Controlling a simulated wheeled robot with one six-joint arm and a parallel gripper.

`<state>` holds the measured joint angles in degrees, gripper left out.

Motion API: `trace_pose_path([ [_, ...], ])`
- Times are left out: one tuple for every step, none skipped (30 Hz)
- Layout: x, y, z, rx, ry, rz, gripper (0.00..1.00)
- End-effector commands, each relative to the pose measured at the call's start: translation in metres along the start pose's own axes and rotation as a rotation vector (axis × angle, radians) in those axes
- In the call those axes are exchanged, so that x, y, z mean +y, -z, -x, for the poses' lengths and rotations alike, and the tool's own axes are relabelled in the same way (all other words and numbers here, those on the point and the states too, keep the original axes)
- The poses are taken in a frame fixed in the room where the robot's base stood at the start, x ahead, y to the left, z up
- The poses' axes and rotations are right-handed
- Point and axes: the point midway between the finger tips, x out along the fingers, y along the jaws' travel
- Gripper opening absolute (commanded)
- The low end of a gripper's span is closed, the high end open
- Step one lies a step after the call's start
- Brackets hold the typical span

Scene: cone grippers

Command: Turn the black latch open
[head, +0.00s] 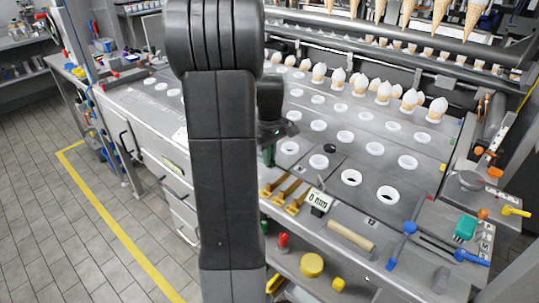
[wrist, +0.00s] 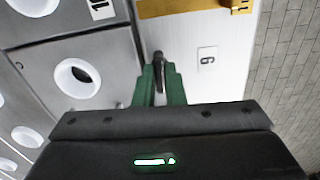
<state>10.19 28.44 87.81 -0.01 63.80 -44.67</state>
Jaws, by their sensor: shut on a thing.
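The black latch (wrist: 159,68) shows in the wrist view as a small dark piece between the two green fingers of my gripper (wrist: 161,80). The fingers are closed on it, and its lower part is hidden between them. It lies by the seam between a grey panel with round white-rimmed holes and a white panel. In the head view my gripper (head: 269,154) is low beside my dark arm at the machine's front edge. The latch cannot be made out there, and my arm hides part of that edge.
White-rimmed holes (head: 351,177) cover the grey machine top, with cones standing behind. Yellow-brown brackets (head: 285,193) and a "0 mm" tag (head: 319,202) sit right of my gripper. A lower shelf holds a red knob (head: 283,240) and a yellow disc (head: 312,265). Tiled floor lies left.

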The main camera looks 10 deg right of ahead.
Motion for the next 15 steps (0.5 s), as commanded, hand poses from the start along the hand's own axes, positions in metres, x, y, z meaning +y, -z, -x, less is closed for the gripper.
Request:
trace_pose_path([
  [0.0007, 0.0009, 0.0011, 0.003, -0.003, 0.001, 0.00],
  [0.0007, 0.0009, 0.0011, 0.003, -0.003, 0.001, 0.00],
  [0.0007, 0.0009, 0.0011, 0.003, -0.003, 0.001, 0.00],
  [0.0007, 0.0009, 0.0011, 0.003, -0.003, 0.001, 0.00],
  [0.0007, 0.0009, 0.0011, 0.003, -0.003, 0.001, 0.00],
  [0.0007, 0.0009, 0.0011, 0.003, -0.003, 0.000, 0.00],
  [0.0007, 0.0010, 0.0011, 0.003, -0.003, 0.000, 0.00],
  [0.0007, 0.0010, 0.0011, 0.003, -0.003, 0.000, 0.00],
  [0.0007, 0.0010, 0.0011, 0.004, -0.003, 0.000, 0.12],
  [0.0007, 0.0009, 0.0011, 0.003, -0.003, 0.000, 0.18],
  [0.0006, 0.0009, 0.0011, 0.003, -0.003, 0.000, 0.24],
  [0.0006, 0.0008, 0.0010, 0.003, -0.003, 0.000, 0.32],
  [0.0005, 0.0007, 0.0009, 0.003, -0.002, 0.000, 0.32],
  [0.0005, 0.0007, 0.0008, 0.002, -0.002, 0.000, 0.32],
  [0.0004, 0.0006, 0.0007, 0.002, -0.002, 0.000, 0.32],
])
